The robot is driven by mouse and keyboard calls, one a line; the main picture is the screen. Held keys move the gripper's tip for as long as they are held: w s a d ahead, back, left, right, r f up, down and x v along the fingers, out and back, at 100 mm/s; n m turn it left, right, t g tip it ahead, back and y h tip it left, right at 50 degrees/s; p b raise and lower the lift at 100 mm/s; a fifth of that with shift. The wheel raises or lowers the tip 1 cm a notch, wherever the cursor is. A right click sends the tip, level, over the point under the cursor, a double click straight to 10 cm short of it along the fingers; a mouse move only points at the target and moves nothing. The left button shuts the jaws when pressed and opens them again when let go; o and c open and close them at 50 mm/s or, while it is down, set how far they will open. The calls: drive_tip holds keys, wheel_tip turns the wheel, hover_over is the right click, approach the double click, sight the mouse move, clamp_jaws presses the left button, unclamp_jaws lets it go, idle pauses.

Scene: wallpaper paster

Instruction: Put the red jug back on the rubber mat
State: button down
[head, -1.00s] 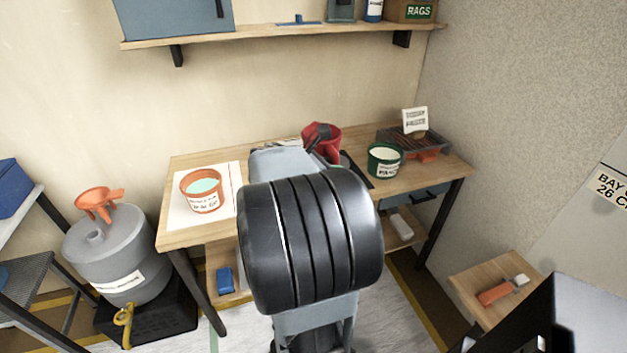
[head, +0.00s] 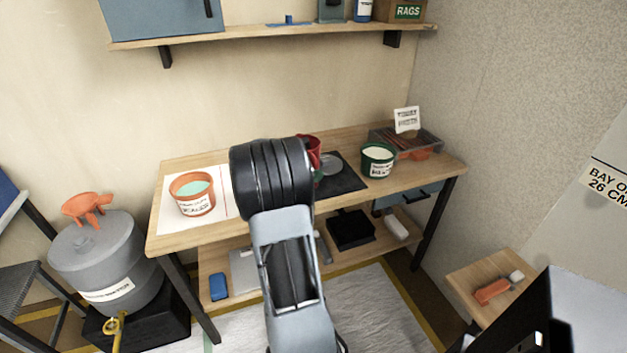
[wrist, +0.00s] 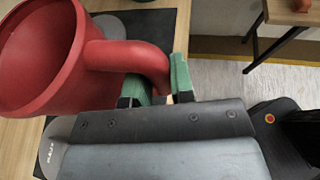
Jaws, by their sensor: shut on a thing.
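The red jug (wrist: 38,50) fills the left of the wrist view, and my gripper (wrist: 158,84) is shut on its handle with green-padded fingers. In the head view only part of the red jug (head: 315,150) shows past my arm, at the back of the workbench. The black rubber mat (head: 346,182) lies on the bench to the right of my arm, with a grey disc (head: 330,164) on it. Part of the mat (wrist: 176,20) shows beyond the jug in the wrist view. I cannot tell whether the jug touches anything below.
A green pot (head: 378,163) stands just right of the mat. An orange tub (head: 193,197) stands on a white sheet (head: 222,205) at the left. A wire tray (head: 413,139) with a card is at the back right. A wall shelf (head: 280,36) hangs above.

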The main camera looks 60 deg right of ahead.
drive_tip(key=shift+f, duration=1.2)
drive_tip(key=shift+f+b, duration=0.15)
drive_tip(key=shift+b, duration=0.15)
drive_tip(key=c, duration=1)
unclamp_jaws()
